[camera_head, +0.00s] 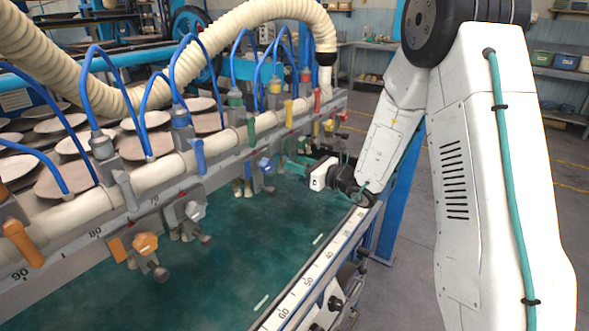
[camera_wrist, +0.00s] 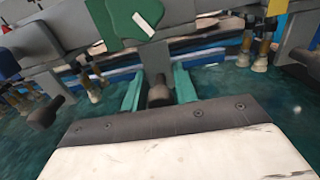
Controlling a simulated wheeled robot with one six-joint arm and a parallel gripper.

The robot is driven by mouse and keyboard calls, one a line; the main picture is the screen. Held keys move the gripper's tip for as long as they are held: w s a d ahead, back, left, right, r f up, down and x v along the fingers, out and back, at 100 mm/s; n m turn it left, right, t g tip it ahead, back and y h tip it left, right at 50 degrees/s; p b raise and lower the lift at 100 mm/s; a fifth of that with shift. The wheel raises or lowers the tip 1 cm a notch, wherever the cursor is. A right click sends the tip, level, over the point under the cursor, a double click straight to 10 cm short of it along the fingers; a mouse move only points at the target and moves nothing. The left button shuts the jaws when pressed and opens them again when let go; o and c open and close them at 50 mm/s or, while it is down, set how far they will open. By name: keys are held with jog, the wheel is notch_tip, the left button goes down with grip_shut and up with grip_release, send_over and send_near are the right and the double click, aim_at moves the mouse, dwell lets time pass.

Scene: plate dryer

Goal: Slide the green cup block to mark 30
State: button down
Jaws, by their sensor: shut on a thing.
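The green cup block (camera_wrist: 122,20) is at the top of the wrist view, on the grey rail, with a white mark on its face. A dark knob (camera_wrist: 158,93) projects below it. My gripper (camera_wrist: 158,88) has its teal fingers on either side of this knob and is shut on it. In the head view my gripper (camera_head: 297,158) reaches left to the rail's underside, far along it. The block is small and partly hidden there. The rail scale (camera_head: 95,232) reads 90, 80 and 70 from the near end. Mark 30 on it is too small to read.
An orange block (camera_head: 146,243), a grey-white block (camera_head: 194,211) and a blue block (camera_head: 265,164) hang nearer on the rail. Suction cups hang beneath several blocks. Blue hoses arch above. A second numbered strip (camera_head: 308,283) borders the teal bed (camera_head: 220,285) at right.

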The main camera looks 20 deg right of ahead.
jog(key=shift+w+d, duration=0.15)
jog(key=shift+d, duration=0.05)
jog(key=c, duration=1.3)
grip_release()
jog(key=shift+o, duration=0.2)
jog(key=v, duration=0.8)
